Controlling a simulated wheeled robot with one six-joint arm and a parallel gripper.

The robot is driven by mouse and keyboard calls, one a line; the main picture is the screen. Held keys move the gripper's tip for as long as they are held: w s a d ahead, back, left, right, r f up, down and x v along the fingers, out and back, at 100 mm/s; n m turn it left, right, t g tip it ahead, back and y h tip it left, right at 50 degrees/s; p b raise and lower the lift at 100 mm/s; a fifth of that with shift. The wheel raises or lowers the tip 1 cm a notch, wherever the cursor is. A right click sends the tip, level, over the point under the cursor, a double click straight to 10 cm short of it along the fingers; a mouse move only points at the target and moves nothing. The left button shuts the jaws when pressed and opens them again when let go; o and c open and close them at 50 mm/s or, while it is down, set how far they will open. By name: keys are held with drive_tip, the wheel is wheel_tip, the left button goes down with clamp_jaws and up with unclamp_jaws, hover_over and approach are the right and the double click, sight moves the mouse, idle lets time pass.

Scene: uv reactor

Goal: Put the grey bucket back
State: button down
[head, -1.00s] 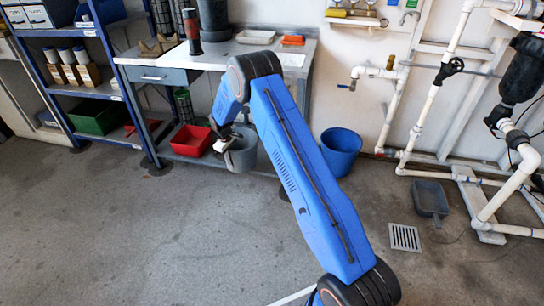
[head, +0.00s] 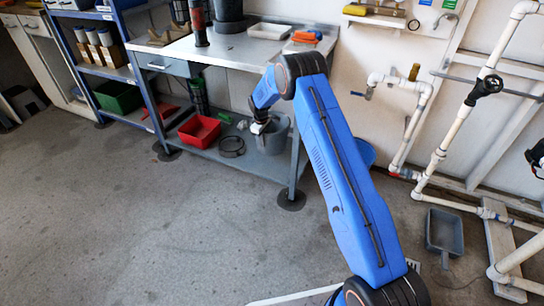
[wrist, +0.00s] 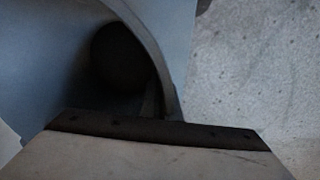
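The grey bucket (head: 274,141) shows in the head view at the right end of the workbench's lower shelf (head: 255,166), partly behind my arm. I cannot tell whether its base touches the shelf. My gripper (head: 259,127) is at the bucket's left upper rim and appears shut on it. In the wrist view the bucket's blue-grey wall (wrist: 45,70) fills the left and middle, with its dark inside showing. The dark edge of a gripper finger (wrist: 160,132) crosses in front of the rim. The other finger is hidden.
A red bin (head: 200,131) and a dark ring-shaped coil (head: 231,147) lie on the lower shelf, left of the bucket. A bench leg (head: 297,168) stands close to my arm. A blue bucket (head: 367,153) is mostly hidden behind my arm. The floor at left is clear.

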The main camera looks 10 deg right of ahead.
sight(271, 134)
wheel_tip(271, 134, down, 4)
drive_tip(key=shift+d+f, duration=0.15)
drive_tip(key=shift+f, duration=2.45)
drive_tip(key=c, duration=2)
unclamp_jaws()
drive_tip(key=r, duration=0.8)
drive_tip(key=s+a+r, duration=0.1)
drive_tip(key=r, duration=0.3)
drive_tip(key=shift+r, duration=0.1)
